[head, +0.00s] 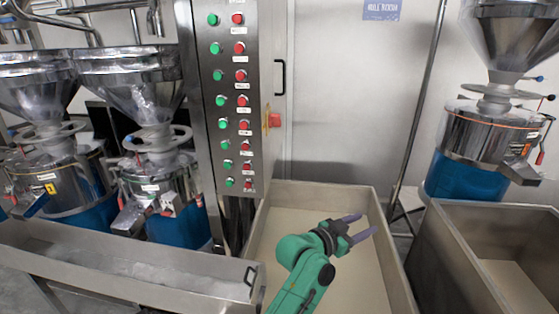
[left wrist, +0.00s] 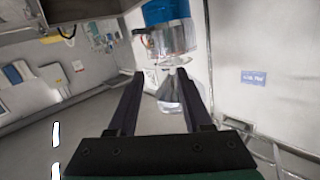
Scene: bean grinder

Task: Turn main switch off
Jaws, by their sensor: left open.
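A red switch (head: 275,120) with a yellow plate sits on the right side of the steel control cabinet (head: 203,120), beside its columns of green and red buttons. I take it for the main switch; its exact setting is too small to tell. My left gripper (head: 368,224) is open and empty, below and to the right of the switch and well apart from it, over the pale bin. In the left wrist view its two dark fingers (left wrist: 158,76) are spread, and the switch cannot be made out there. My right gripper is not in view.
A large open pale bin (head: 325,190) stands below the cabinet. Steel grinders with hoppers stand left (head: 150,170) and right (head: 480,140). A long trough (head: 130,268) lies at the front left, another bin (head: 435,250) at the right. A door handle (head: 283,77) is above the switch.

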